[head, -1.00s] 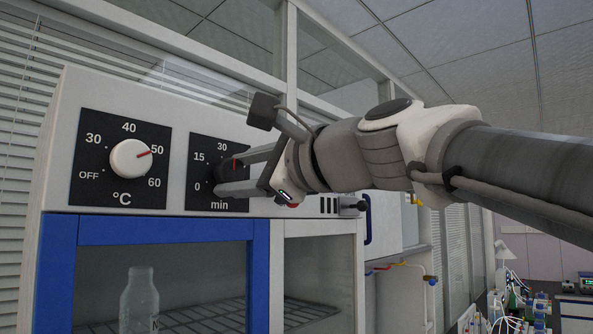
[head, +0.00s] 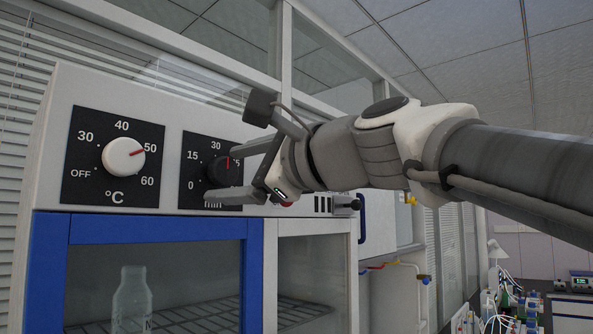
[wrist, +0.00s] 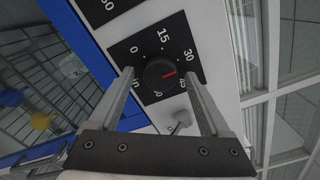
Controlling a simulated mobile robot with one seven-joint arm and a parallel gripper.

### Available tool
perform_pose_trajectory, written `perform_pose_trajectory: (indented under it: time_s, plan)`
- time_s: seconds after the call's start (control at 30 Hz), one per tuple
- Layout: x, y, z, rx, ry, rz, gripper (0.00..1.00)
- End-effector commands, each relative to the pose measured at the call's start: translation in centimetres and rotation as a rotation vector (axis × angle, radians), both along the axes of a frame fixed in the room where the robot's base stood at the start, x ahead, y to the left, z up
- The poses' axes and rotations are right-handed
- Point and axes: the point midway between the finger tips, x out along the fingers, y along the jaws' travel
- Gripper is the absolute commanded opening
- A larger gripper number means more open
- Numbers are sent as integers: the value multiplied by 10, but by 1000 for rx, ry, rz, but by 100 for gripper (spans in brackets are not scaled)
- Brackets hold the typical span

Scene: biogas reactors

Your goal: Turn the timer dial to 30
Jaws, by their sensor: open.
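The black timer dial (head: 219,174) sits on a black panel marked 0, 15, 30 and "min" on the white cabinet front. It also shows in the wrist view (wrist: 158,76). Its red pointer lies between 30 and 45 in the wrist view. My gripper (head: 220,173) is open, its fingers on either side of the dial. In the wrist view my gripper (wrist: 158,74) shows a gap between each finger and the dial. In the head view the fingers partly cover the scale, including the 45 and "min".
A white temperature dial (head: 123,156) with a red pointer near 50 is left of the timer. Below is a blue-framed glass door (head: 250,275) with a bottle (head: 132,300) on a rack behind it. A small metal knob (wrist: 182,121) lies near the fingers.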

Motion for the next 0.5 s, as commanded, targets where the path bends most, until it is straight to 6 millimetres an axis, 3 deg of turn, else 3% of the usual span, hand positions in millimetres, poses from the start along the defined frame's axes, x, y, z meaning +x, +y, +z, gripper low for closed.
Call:
perform_pose_trajectory:
  time_s: [0.17, 0.5]
  plan:
    - [-17, -21, -2, 2, -4, -3, 81]
    - [-72, -84, -2, 2, -4, -3, 81]
